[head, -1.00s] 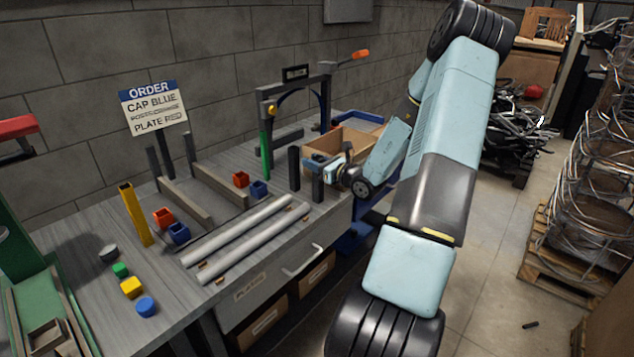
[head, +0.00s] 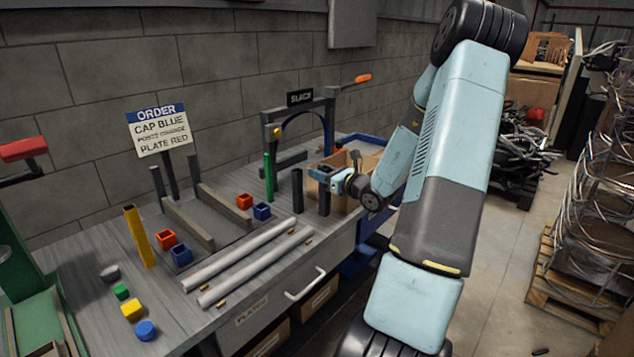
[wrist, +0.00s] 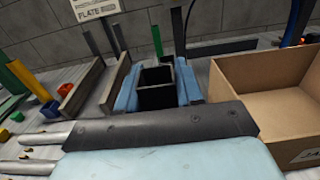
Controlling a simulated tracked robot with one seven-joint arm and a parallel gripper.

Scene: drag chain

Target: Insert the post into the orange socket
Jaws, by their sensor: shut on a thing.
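My gripper (head: 328,174) is shut on a dark grey square post (head: 324,199) near the bench's right end. In the wrist view, its light blue fingers flank the hollow top of this post (wrist: 156,96). The post is upright; I cannot tell whether its foot touches the bench. One orange socket (head: 244,201) sits mid-bench beside a blue socket (head: 262,211). Another orange socket (head: 166,238) sits farther left beside a second blue one (head: 181,255). Both orange sockets are left of my gripper and apart from the held post.
Another dark post (head: 297,190) and a green post (head: 268,178) stand just left of the held post. A yellow post (head: 139,236) stands farther left. Two pale tubes (head: 256,266) lie along the front. A cardboard box (wrist: 270,95) is close on the right.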

